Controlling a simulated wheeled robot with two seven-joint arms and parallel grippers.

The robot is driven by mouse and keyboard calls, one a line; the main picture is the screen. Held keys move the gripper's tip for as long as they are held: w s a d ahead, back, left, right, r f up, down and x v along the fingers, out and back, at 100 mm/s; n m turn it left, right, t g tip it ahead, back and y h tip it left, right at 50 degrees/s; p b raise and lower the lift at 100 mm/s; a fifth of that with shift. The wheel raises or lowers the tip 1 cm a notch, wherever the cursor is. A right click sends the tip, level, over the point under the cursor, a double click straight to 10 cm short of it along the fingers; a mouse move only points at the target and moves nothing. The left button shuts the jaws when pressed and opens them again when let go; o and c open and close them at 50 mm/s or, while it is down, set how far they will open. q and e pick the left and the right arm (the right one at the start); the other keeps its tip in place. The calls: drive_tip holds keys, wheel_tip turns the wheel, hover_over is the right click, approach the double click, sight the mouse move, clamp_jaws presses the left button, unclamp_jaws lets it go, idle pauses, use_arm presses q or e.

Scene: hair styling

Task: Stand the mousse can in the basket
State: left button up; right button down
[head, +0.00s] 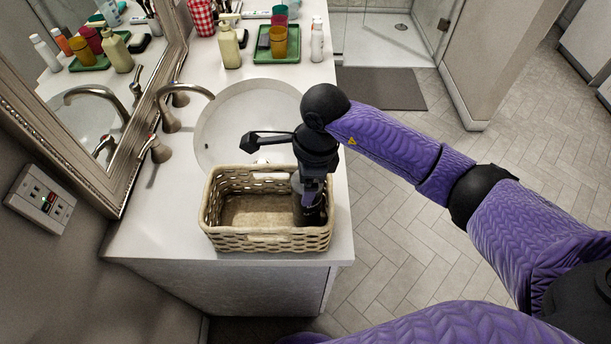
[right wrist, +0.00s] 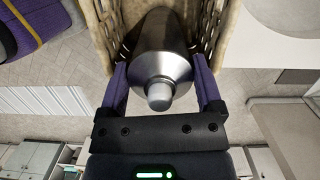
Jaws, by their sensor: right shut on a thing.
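The woven beige basket (head: 222,240) sits at the near end of the counter. My right gripper (head: 311,196) reaches down into its right end. It is shut on the mousse can (right wrist: 163,62), a silver-grey can with a rounded shoulder and a pale grey cap. In the right wrist view the can lies between my two purple fingers, with the basket walls (right wrist: 220,28) on both sides. In the head view the can looks roughly upright inside the basket, mostly hidden by my gripper. I cannot tell whether its base touches the basket floor. My left gripper is not in view.
The sink (head: 250,112) and faucet (head: 180,100) lie just behind the basket. A green tray (head: 262,57) with cups, a soap bottle (head: 229,46) and a white bottle (head: 317,40) stand farther back. The basket's left part is empty. A mirror (head: 150,110) borders the counter on the left.

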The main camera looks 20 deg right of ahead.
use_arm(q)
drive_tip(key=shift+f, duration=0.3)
use_arm(e)
drive_tip(key=shift+f, duration=0.3)
drive_tip(key=shift+c, duration=0.4)
unclamp_jaws()
drive_tip(key=shift+o, duration=0.4)
wheel_tip(320, 180, up, 10)
drive_tip(key=p, duration=0.7)
drive_tip(key=shift+r, duration=0.15)
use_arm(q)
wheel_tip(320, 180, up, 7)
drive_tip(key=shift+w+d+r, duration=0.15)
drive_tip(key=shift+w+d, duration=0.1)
